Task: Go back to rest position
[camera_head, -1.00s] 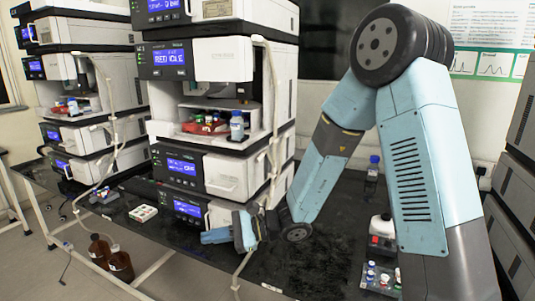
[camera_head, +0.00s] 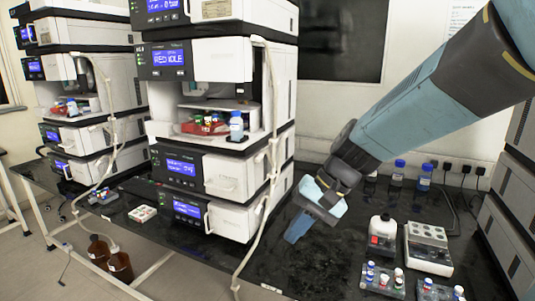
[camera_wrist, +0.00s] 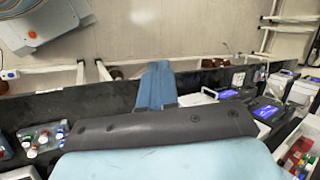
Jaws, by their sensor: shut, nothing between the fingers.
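My gripper (camera_head: 297,228) hangs over the black bench (camera_head: 275,262), to the right of the middle instrument stack (camera_head: 215,62). Its blue fingers are together with nothing between them, and they point down and to the left. In the wrist view the shut fingers (camera_wrist: 152,87) reach past the bench edge in the picture, toward the floor. My arm comes in from the upper right in the head view.
Blue-capped bottles (camera_head: 398,172) are behind. Another stack (camera_head: 85,80) stands left. Brown bottles (camera_head: 119,264) are on the floor. Bench around my gripper is clear.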

